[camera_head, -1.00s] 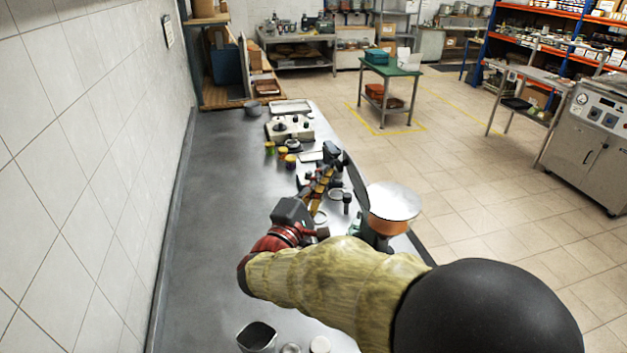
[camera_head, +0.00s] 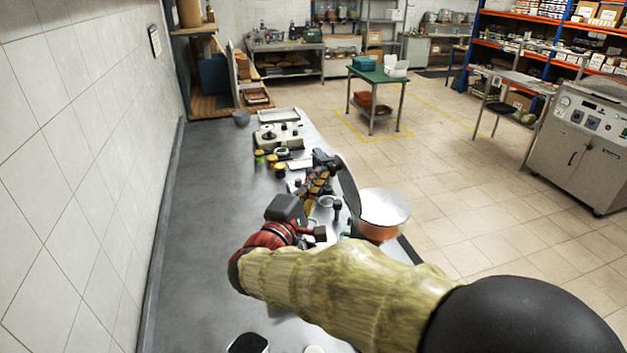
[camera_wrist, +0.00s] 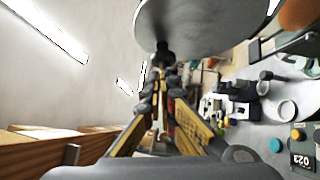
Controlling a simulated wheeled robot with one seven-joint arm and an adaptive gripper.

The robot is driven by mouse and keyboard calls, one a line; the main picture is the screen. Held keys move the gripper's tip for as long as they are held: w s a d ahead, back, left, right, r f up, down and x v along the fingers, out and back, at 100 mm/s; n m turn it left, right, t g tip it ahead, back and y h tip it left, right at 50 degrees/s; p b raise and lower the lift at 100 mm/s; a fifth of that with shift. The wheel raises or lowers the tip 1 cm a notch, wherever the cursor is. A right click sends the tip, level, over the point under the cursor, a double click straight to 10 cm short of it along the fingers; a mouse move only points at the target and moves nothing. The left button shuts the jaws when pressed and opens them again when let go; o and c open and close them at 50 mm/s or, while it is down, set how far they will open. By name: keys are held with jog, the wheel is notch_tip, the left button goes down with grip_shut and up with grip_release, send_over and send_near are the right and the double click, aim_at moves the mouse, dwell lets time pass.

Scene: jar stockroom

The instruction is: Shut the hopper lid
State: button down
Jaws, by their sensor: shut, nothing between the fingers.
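The hopper (camera_head: 380,232) has a copper-orange rim around a pale round top, right of my arm at the bench edge. Its grey disc lid (camera_head: 349,185) stands raised, nearly edge-on, at the left side of the hopper. In the wrist view the lid (camera_wrist: 205,20) fills the top, with a dark knob (camera_wrist: 163,52) on its face. My gripper (camera_head: 324,160) is shut and empty, left of the lid. In the wrist view its fingertips (camera_wrist: 160,72) are close to the knob; I cannot tell whether they touch it. My forearm hides the hopper's lower part.
Small yellow and red jars (camera_head: 270,161) and a pale device (camera_head: 278,136) stand farther along the steel bench (camera_head: 205,215). A dark cup (camera_head: 248,344) is near the front. A tiled wall bounds the left; the left bench strip is clear. Open floor lies to the right.

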aim_at(343, 162)
jog(key=d+r+m+g, duration=0.1)
jog(key=d, duration=0.1)
jog(key=w+d+r+m+g+y+b, duration=0.1)
jog(key=d, duration=0.1)
jog(key=d+r+m+g+y, duration=0.1)
jog(key=d+m, duration=0.1)
jog(key=shift+w+d+r+b, duration=0.2)
jog(key=shift+d+b, duration=0.1)
jog(key=shift+d, duration=0.1)
jog(key=w+d+f+m+g+y+p, duration=0.1)
jog(key=d+f+m+g+y+p, duration=0.1)
jog(key=d+p, duration=0.4)
jog(key=w+d+f+m+g+y+p, duration=0.1)
jog(key=d+y+p, duration=0.4)
jog(key=p, duration=1)
jog(key=d+f+m+g, duration=0.1)
jog(key=d+m, duration=0.1)
jog(key=shift+w+d+f+m+p, duration=0.15)
jog(key=shift+w+m+p, duration=0.15)
jog(key=shift+w+m, duration=0.1)
jog(key=shift+d+f+y+p, duration=0.2)
jog(key=shift+y+p, duration=0.1)
jog(key=shift+p, duration=0.3)
jog(key=shift+d+f+p, duration=0.2)
jog(key=shift+f+p, duration=0.05)
jog(key=shift+p, duration=0.4)
